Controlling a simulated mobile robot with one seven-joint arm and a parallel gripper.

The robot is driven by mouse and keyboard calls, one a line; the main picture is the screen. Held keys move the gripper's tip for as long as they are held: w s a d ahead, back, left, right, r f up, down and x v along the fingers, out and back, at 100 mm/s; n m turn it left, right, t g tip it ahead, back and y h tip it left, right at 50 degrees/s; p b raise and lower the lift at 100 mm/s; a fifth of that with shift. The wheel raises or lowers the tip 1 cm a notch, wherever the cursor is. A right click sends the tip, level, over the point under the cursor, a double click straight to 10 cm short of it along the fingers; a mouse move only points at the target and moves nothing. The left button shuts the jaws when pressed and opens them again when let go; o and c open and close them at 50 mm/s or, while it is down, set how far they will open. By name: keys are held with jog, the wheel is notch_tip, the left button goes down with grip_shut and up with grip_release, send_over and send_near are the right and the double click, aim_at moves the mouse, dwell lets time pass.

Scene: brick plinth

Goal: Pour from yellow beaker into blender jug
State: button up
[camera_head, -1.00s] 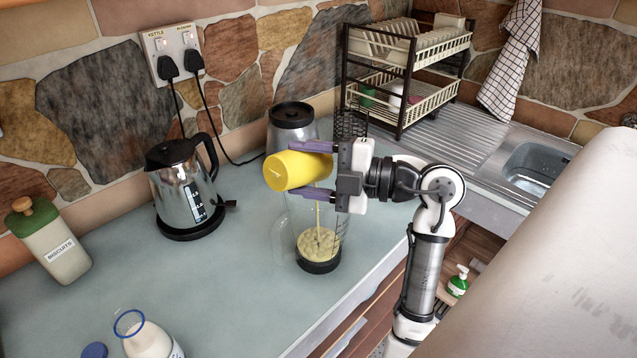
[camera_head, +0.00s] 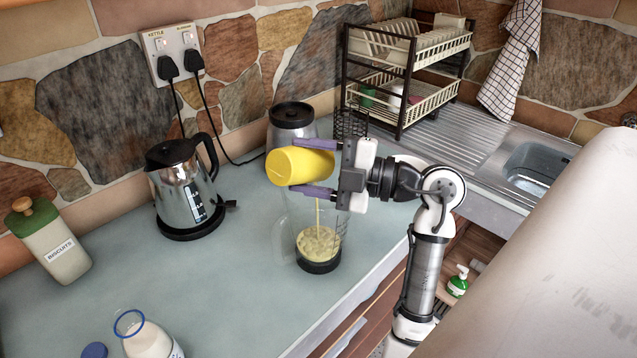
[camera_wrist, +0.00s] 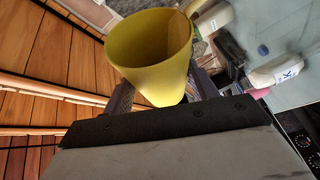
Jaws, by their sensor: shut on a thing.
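The yellow beaker (camera_head: 298,166) is held on its side between the purple fingers of my gripper (camera_head: 318,170), tipped above the blender jug. A thin yellow stream falls from the beaker into the jug. The blender jug (camera_head: 282,236) is clear and stands upright on the worktop, with a dark base and a layer of yellow contents at its bottom. My gripper and the beaker hide its upper part. In the wrist view the yellow beaker (camera_wrist: 150,50) is between the fingers, its wide mouth showing some darker contents at one side.
A steel kettle (camera_head: 184,188) stands to the left, and a steel canister with a black lid (camera_head: 292,116) stands behind the jug. A biscuit jar (camera_head: 50,240) and a milk bottle (camera_head: 148,340) are at the left. A dish rack (camera_head: 404,70) and sink (camera_head: 540,165) are at the right.

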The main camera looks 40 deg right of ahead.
jog(key=shift+w+d+r+m+t, duration=0.1)
jog(key=shift+d+r+m+t, duration=0.15)
jog(key=shift+m, duration=0.3)
jog(key=shift+d+m+t, duration=0.15)
jog(key=shift+d+m, duration=0.2)
jog(key=shift+m, duration=0.2)
dwell(0.6)
